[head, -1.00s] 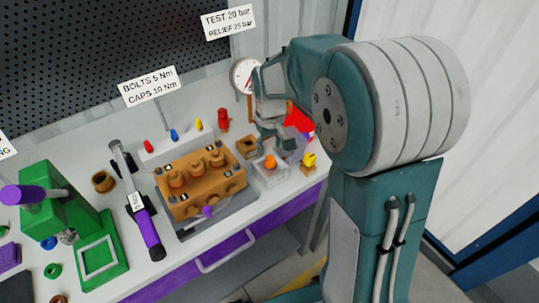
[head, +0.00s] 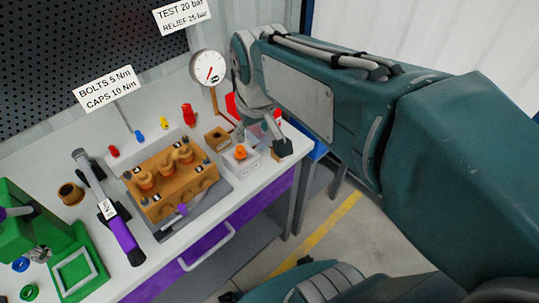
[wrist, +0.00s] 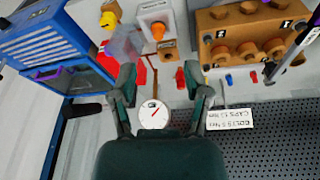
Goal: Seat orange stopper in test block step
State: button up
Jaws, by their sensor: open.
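In the wrist view the stopper (wrist: 158,31) and pale block (wrist: 152,11) are at the top, beyond the fingertips. My gripper (head: 264,139) hangs just right of the block in the head view, apart from the stopper. In the wrist view my gripper (wrist: 162,84) is open, with nothing held between its fingers.
A brown pump block (head: 170,185) stands left of the pale block. A small brown box (head: 217,138) and a gauge (head: 208,68) stand behind. A red part (head: 188,115) and a torque wrench (head: 118,225) are also on the bench. A blue drawer cabinet (wrist: 50,45) shows in the wrist view.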

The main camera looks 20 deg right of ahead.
jog(key=s+m+t, duration=0.1)
jog(key=s+t, duration=0.1)
jog(key=s, duration=0.7)
jog(key=shift+s+f+t, duration=0.2)
jog(key=shift+f+t, duration=0.05)
jog(key=shift+t, duration=0.05)
